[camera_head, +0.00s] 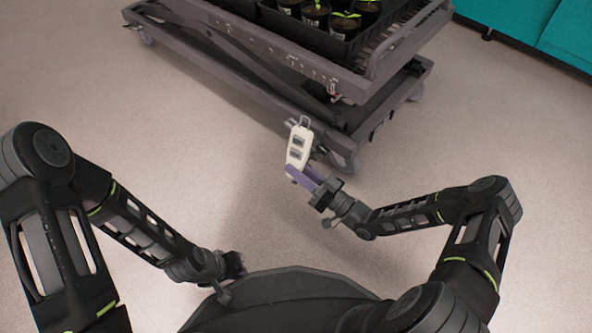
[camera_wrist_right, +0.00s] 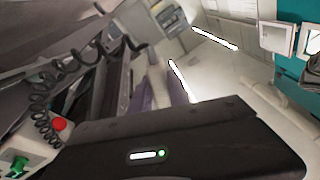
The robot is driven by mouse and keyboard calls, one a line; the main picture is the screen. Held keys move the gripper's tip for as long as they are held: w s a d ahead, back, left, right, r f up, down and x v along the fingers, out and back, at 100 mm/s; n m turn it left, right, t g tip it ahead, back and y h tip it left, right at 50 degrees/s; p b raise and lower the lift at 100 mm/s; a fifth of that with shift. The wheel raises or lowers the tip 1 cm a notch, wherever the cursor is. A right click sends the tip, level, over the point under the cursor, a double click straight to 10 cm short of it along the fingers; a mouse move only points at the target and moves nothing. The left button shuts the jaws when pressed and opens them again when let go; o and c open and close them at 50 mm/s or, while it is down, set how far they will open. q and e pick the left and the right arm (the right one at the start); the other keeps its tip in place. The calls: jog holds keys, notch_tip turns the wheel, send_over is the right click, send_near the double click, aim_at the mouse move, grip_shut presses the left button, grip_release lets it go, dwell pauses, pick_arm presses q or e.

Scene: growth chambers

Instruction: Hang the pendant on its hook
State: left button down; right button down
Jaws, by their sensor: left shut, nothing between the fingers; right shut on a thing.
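The white pendant (camera_head: 298,147), with two dark button panels and a small loop at its top, is nearly upright in the head view, in front of the cart's near right corner. My right gripper (camera_head: 305,177), with purple fingers, is shut on its lower end. My left gripper (camera_head: 234,265) is shut and empty, low beside my base, apart from the pendant. I cannot make out the hook for certain.
The dark grey wheeled cart (camera_head: 225,50) carries a black tray (camera_head: 285,27) of potted seedlings. Teal cabinets (camera_head: 565,35) stand at the upper right. Open floor (camera_head: 130,110) lies left of the cart. A coiled cable (camera_wrist_right: 42,95) and a red button (camera_wrist_right: 60,124) show in the wrist view.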

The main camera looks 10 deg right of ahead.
jog(key=w+d+b, duration=0.2)
jog(key=w+d, duration=0.2)
jog(key=d, duration=0.1)
jog(key=shift+w+d+f, duration=0.25)
jog(key=shift+w+d, duration=0.05)
jog(key=shift+w+d, duration=0.1)
dwell(0.7)
jog(key=shift+w+d, duration=0.55)
jog(key=shift+d, duration=0.15)
jog(key=shift+w+d, duration=0.25)
jog(key=shift+d, duration=0.1)
jog(key=shift+w+d, duration=0.5)
jog(key=shift+d, duration=0.05)
jog(key=shift+w+d, duration=0.1)
jog(key=shift+d, duration=0.1)
dwell(0.6)
jog(key=shift+w+d, duration=0.35)
